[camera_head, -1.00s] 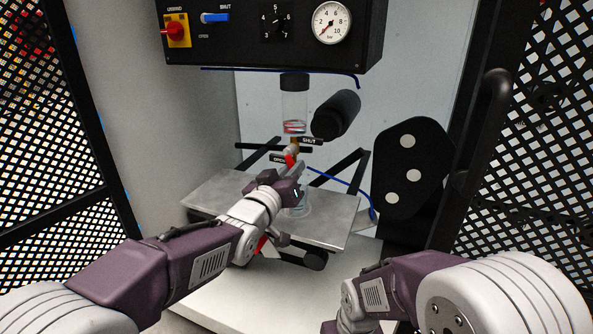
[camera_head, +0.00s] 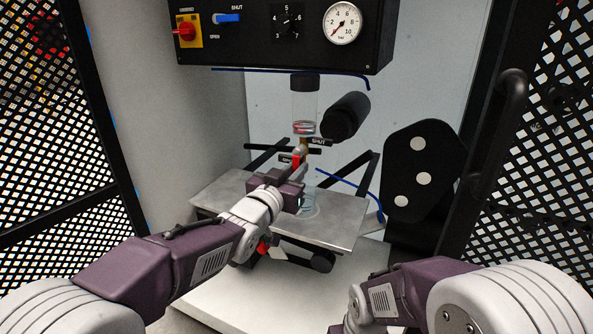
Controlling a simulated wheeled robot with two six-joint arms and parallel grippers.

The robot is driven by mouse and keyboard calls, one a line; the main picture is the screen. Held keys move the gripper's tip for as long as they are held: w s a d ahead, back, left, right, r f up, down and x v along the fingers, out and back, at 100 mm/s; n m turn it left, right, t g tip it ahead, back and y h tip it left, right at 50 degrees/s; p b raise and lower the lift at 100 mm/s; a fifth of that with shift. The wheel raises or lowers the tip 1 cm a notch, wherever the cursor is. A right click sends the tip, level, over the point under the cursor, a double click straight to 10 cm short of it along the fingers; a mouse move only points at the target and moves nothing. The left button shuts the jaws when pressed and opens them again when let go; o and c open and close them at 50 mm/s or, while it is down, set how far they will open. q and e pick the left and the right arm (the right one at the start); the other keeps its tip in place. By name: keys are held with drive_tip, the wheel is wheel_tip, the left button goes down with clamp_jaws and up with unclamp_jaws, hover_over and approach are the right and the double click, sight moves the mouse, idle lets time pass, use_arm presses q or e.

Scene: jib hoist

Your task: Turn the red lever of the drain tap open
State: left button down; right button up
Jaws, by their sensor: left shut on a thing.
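The drain tap (camera_head: 303,149) sits under a clear bowl (camera_head: 304,112) with reddish liquid in it. Its red lever (camera_head: 296,161) hangs downward from the tap, near the OPEN label (camera_head: 285,160). The SHUT label (camera_head: 319,141) is at the upper right of the tap. My left gripper (camera_head: 292,178) is shut on the lever's lower part, and its jaws hide that end. My right arm shows at the lower right, but its gripper is out of view.
A metal shelf (camera_head: 335,228) lies below the tap, with a clear jar (camera_head: 309,203) on it, partly behind my left gripper. Above is a black panel with a gauge (camera_head: 342,23). Mesh panels (camera_head: 540,180) stand on both sides.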

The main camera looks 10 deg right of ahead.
use_arm(q)
drive_tip(key=c, duration=1.4)
unclamp_jaws()
